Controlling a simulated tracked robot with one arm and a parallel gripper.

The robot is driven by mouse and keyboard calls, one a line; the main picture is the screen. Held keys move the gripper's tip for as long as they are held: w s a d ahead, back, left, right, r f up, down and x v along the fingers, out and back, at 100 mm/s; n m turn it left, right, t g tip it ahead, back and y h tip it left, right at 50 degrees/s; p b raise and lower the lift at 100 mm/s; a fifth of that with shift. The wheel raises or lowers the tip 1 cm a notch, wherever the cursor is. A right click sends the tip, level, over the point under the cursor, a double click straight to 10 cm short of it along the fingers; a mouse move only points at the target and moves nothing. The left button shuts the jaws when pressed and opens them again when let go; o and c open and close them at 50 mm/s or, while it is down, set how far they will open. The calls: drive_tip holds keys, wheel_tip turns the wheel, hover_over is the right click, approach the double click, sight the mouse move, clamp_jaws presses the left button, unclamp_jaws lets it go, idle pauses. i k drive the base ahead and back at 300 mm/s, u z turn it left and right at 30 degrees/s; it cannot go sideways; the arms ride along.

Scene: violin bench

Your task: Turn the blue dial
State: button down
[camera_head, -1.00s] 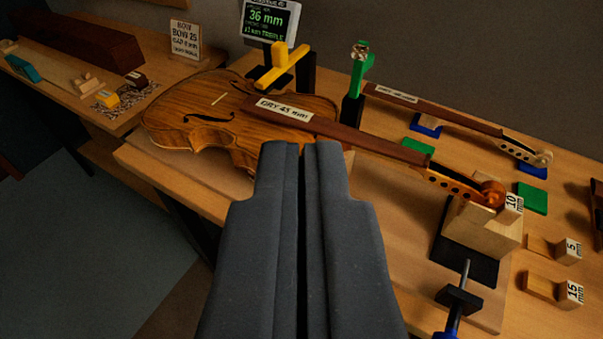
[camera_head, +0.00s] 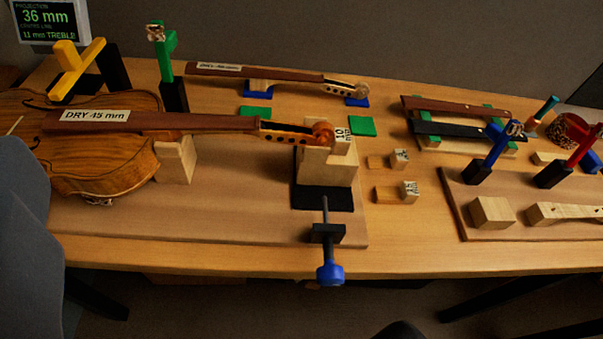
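The blue dial (camera_head: 330,273) sits at the near end of a thin metal screw, which passes through a black block (camera_head: 328,233) at the bench's front edge. It hangs just past the edge, with nothing touching it. Behind it, a wooden cradle (camera_head: 326,172) on a black base supports the scroll end of a violin neck (camera_head: 180,122) labelled "DRY 45 mm". A smooth grey part of my gripper (camera_head: 22,250) fills the lower left edge, well left of the dial. Its fingertips are out of frame, so its opening is hidden.
A screen (camera_head: 45,20) reads 36 mm. A green clamp post (camera_head: 166,58) stands behind the neck. Small wooden blocks (camera_head: 396,193) lie right of the cradle. Farther right, a board (camera_head: 458,215) holds blue and red posts. The space in front of the dial is clear.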

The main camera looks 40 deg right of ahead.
sight(329, 274)
drive_tip(key=u, duration=0.65)
drive_tip(key=k, duration=1.85)
drive_tip(key=z, duration=0.65)
